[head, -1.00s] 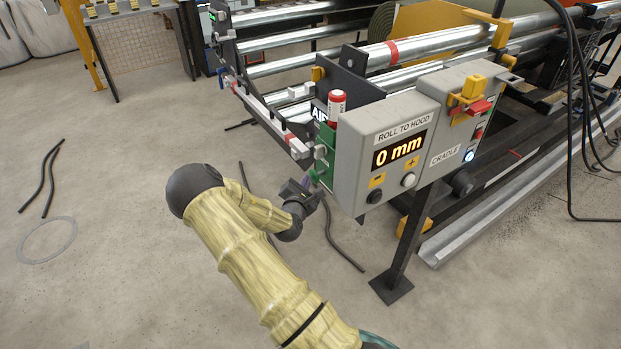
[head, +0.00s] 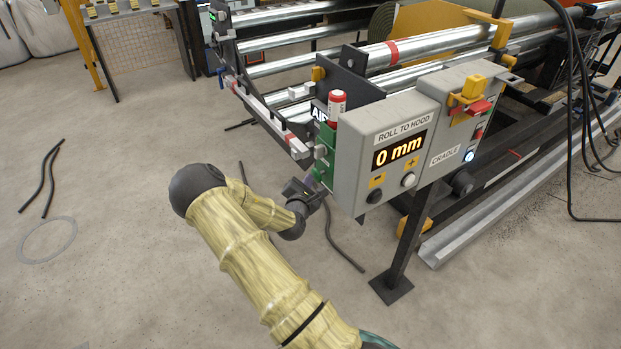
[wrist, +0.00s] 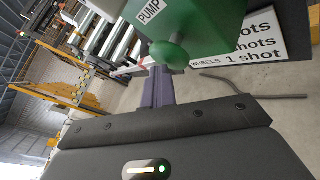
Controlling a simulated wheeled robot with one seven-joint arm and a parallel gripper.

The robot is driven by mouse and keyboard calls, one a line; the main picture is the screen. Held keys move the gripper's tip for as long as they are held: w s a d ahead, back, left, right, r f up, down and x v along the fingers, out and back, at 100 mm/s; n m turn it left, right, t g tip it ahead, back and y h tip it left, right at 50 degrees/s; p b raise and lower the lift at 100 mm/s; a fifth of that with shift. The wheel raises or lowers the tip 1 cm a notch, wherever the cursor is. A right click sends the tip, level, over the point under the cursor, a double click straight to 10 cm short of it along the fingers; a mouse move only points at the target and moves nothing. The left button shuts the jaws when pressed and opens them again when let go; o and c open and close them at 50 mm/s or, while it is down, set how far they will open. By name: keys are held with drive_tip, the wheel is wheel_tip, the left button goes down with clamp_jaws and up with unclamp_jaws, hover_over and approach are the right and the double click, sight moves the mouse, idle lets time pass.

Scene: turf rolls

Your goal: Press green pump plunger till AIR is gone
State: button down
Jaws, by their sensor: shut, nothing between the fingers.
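The green pump (head: 325,150) is mounted on the left side of the grey control box, partly hidden by it in the head view. The wrist view shows its green body, labelled PUMP (wrist: 205,25), and the round green plunger knob (wrist: 170,54) sticking out toward my gripper. My gripper (wrist: 158,72) is shut and empty, its fingertips right at the knob's edge; I cannot tell whether they touch. In the head view my gripper (head: 316,190) is just below and left of the pump. The AIR sign (head: 319,114) is partly hidden behind a red-and-white cylinder, and its state is unclear.
The grey control box (head: 385,150) reads "ROLL TO HOOD 0 mm" and stands on a dark post (head: 405,245). A white sign (wrist: 255,40) about shots lies beyond the pump. Black hoses (head: 345,245) lie on the floor; open floor is to the left.

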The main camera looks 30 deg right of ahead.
drive_tip(key=shift+d+r, duration=0.1)
drive_tip(key=shift+d, duration=0.45)
idle(0.4)
drive_tip(key=shift+a, duration=1.75)
drive_tip(key=shift+a, duration=0.1)
drive_tip(key=a, duration=0.5)
drive_tip(key=shift+s, duration=0.15)
idle(0.4)
